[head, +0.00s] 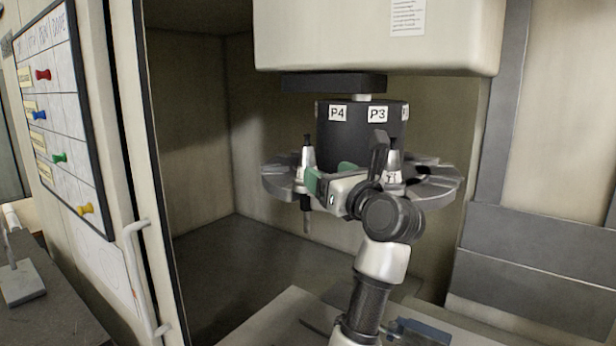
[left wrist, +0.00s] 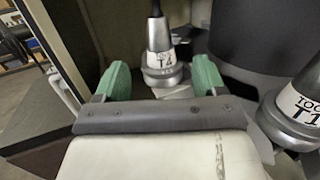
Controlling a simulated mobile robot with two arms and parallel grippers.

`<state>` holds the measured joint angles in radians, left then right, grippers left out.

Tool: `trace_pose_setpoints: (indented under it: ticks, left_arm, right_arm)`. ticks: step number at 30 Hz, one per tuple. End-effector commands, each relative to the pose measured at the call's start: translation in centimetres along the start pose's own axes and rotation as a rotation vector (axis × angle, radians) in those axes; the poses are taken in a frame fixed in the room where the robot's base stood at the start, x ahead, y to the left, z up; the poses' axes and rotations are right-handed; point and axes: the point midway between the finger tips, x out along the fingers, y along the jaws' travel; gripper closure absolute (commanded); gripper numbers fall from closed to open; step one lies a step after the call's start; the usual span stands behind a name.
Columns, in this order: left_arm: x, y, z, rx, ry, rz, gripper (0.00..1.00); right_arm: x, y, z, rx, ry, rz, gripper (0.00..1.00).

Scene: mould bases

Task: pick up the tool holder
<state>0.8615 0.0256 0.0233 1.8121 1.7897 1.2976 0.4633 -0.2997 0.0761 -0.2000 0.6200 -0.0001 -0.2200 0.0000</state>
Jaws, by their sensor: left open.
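A silver tool holder (head: 307,160) with a dark tip stands upright at the left edge of the grey carousel disc (head: 277,180). In the left wrist view this tool holder (left wrist: 161,50) is labelled T4. My left gripper (head: 329,175) is open, its green fingers just right of that holder in the head view. In the left wrist view the fingers (left wrist: 161,80) lie on either side of the holder's lower flange, with gaps showing. A second holder (head: 394,164), partly hidden behind my arm, reads T1 in the left wrist view (left wrist: 296,108). My right gripper is not in view.
The carousel's black drum (head: 335,135), labelled P4 and P3, stands behind the fingers. A cream machine housing (head: 380,35) hangs above. A cabinet side with a handle (head: 138,280) and a board with coloured pegs (head: 62,115) are at left. The cabinet floor (head: 235,262) is clear.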

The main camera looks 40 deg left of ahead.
Motion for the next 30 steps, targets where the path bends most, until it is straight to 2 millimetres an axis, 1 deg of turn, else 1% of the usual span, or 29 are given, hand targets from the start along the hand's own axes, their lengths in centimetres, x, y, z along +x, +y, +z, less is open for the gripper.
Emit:
trace_pose_setpoints:
  ticks: [1,3,8,11,15,18,21,27,28,30]
  left_arm:
    - [0.9,0.0,0.4,0.005,-0.003,0.004,0.29]
    - [1.8,0.0,0.3,0.004,-0.003,0.002,0.29]
    - [2.8,0.0,0.2,0.003,-0.003,0.001,0.29]
    - [4.1,0.0,0.3,0.006,-0.004,0.003,0.29]
    - [6.4,0.0,0.5,0.007,-0.005,0.003,0.29]
    - [7.5,0.0,0.3,0.006,-0.005,0.003,0.29]
    - [7.9,0.0,0.1,0.003,-0.003,0.0,0.29]
    - [7.9,0.0,0.0,0.002,-0.003,0.0,0.29]
    - [7.9,0.0,0.0,0.002,-0.003,0.0,0.32]
    - [7.9,0.0,0.0,0.002,-0.003,0.0,0.43]
  right_arm:
    - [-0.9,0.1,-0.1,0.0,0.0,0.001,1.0]
    - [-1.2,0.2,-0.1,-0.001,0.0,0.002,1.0]
    - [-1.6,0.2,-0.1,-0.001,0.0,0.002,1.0]
    - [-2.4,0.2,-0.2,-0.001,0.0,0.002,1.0]
    - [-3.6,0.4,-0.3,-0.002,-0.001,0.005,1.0]
    - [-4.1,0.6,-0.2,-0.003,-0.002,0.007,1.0]
    - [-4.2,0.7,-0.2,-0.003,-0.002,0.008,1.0]
    - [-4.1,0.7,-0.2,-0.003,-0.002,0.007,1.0]
    - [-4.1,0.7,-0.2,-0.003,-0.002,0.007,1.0]
    - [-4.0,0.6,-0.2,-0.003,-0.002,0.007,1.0]
